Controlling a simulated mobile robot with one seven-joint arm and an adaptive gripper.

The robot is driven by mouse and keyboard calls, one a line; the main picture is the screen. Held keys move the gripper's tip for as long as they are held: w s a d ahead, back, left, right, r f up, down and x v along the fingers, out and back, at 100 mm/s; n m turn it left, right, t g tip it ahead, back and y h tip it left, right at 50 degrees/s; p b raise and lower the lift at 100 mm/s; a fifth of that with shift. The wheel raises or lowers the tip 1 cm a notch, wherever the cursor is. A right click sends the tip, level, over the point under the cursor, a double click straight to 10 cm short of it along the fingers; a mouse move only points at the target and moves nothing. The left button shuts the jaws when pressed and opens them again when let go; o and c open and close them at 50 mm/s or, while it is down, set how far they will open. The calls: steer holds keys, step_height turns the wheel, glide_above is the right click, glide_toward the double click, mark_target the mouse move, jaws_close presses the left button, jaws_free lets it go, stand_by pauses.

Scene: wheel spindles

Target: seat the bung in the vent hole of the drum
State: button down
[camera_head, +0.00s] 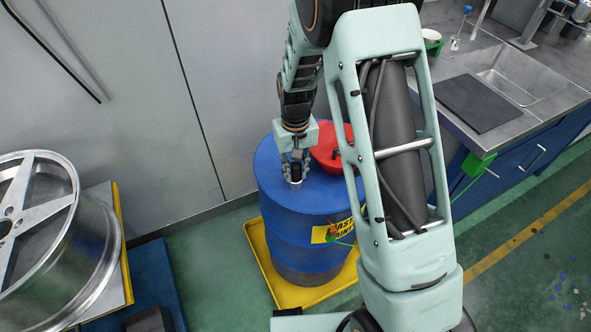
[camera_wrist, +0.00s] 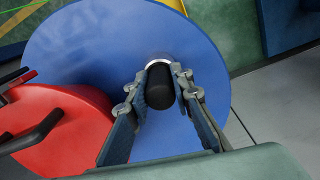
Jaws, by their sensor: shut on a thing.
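The blue drum (camera_head: 275,215) stands upright; its lid also fills much of the wrist view (camera_wrist: 85,50). My gripper (camera_head: 295,172) points down over the near part of the lid. Its two fingers (camera_wrist: 167,82) are shut on the black bung (camera_wrist: 160,88), one finger on each side. A bright metal ring (camera_wrist: 157,57), which looks like the rim of the vent hole, shows at the bung's far end; it also shows below the fingertips in the head view (camera_head: 295,183). The bung lines up with the ring; whether it is inside the hole is hidden.
A red round piece with a dark handle (camera_wrist: 60,130) sits on the lid beside my gripper; it also shows in the head view (camera_head: 327,158). The drum stands in a yellow tray (camera_head: 262,262). A metal wheel (camera_head: 85,250) is at left, a sink bench (camera_head: 525,105) at right.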

mark_target(295, 165)
steer(key=c, duration=1.6)
jaws_free()
step_height(295, 165, up, 12)
steer(key=shift+f, duration=0.1)
